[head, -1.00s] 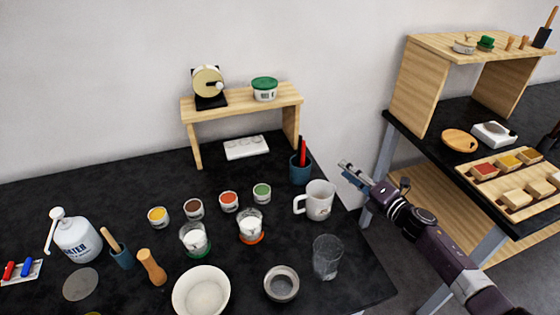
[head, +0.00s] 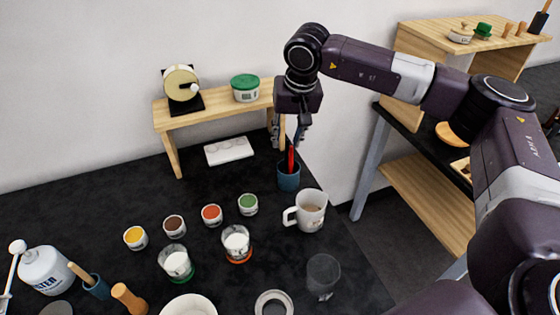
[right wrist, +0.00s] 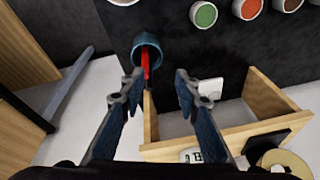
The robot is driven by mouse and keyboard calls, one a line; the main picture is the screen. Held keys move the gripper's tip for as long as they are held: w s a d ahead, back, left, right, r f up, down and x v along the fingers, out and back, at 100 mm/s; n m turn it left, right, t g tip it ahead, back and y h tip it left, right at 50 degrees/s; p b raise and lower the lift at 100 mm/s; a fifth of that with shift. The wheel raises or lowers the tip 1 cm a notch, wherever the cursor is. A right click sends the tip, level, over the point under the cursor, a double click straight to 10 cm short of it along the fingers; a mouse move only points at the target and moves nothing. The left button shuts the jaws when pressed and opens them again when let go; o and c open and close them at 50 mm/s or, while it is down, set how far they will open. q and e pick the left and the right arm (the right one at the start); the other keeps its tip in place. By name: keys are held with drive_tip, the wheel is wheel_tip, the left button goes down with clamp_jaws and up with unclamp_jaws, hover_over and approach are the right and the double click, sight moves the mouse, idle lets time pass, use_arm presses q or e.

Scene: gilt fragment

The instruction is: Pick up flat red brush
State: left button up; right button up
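The flat red brush (head: 291,158) stands in a blue cup (head: 288,181) near the right end of the small wooden shelf. In the right wrist view the red brush (right wrist: 146,66) sticks out of the blue cup (right wrist: 147,42). My right gripper (head: 288,146) points down above the cup, with its fingertips beside the upper part of the brush. In the right wrist view its two fingers (right wrist: 156,82) are apart, and the brush shows near the left finger. Contact cannot be told. My left gripper is not in view.
The wooden shelf (head: 215,112) stands just left of the cup, with a green-lidded tub (head: 245,88) on it. A white mug (head: 311,211) stands in front of the cup. Small paint pots and glasses stand further left. The table's right edge is close.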

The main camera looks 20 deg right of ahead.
sight(292, 147)
drive_tip(key=shift+w+d+f+n+h+p, duration=0.15)
drive_tip(key=shift+d+f+n+h+p, duration=0.1)
drive_tip(key=shift+d, duration=0.3)
drive_tip(key=shift+w+d+f+n+h+p, duration=0.15)
drive_tip(key=shift+d+f+h+p, duration=0.1)
drive_tip(key=shift+d, duration=0.3)
drive_tip(key=p+x, duration=0.2)
drive_tip(key=x, duration=0.3)
drive_tip(key=shift+w+f+p, duration=0.1)
drive_tip(key=shift+w+p, duration=0.1)
drive_tip(key=shift+p, duration=0.2)
drive_tip(key=shift+f, duration=0.25)
clamp_jaws()
